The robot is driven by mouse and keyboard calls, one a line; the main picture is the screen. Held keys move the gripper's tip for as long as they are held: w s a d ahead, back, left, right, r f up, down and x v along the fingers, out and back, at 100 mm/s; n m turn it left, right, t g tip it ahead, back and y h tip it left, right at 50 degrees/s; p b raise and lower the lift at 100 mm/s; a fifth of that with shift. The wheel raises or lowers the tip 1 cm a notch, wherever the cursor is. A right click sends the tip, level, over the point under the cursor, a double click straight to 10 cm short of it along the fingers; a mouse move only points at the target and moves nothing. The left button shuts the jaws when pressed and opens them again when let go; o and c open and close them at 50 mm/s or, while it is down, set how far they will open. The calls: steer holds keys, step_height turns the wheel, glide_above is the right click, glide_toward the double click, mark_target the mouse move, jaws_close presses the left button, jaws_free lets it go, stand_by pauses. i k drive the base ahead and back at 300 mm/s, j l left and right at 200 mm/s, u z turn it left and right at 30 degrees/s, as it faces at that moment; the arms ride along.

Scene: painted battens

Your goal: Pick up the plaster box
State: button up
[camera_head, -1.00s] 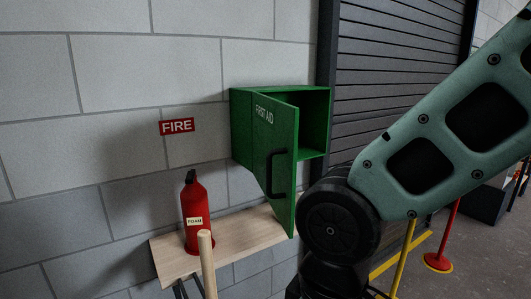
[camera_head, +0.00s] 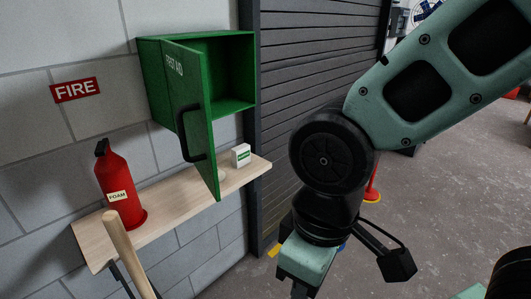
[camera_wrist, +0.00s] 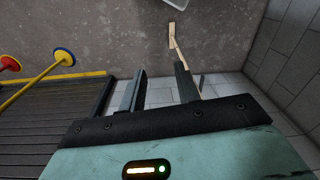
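The plaster box (camera_head: 241,155) is a small white box with a green label. It stands upright on the right part of the wooden shelf (camera_head: 185,208), below the open green first aid cabinet (camera_head: 163,83) and right of its door. The box does not show in the wrist view.
The cabinet door (camera_head: 190,120) stands open over the shelf, left of the box. A red foam extinguisher (camera_head: 120,188) stands at the shelf's left end, with a wooden pole (camera_head: 125,250) in front. A dark shutter (camera_head: 300,85) lies right of the shelf. Wrist view shows floor and posts (camera_wrist: 62,57).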

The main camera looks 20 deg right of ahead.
mark_target(241, 154)
steer(key=i+l+u, duration=0.1)
steer(key=i+l, duration=0.55)
steer(key=i+j+u, duration=0.1)
steer(key=i, duration=0.5)
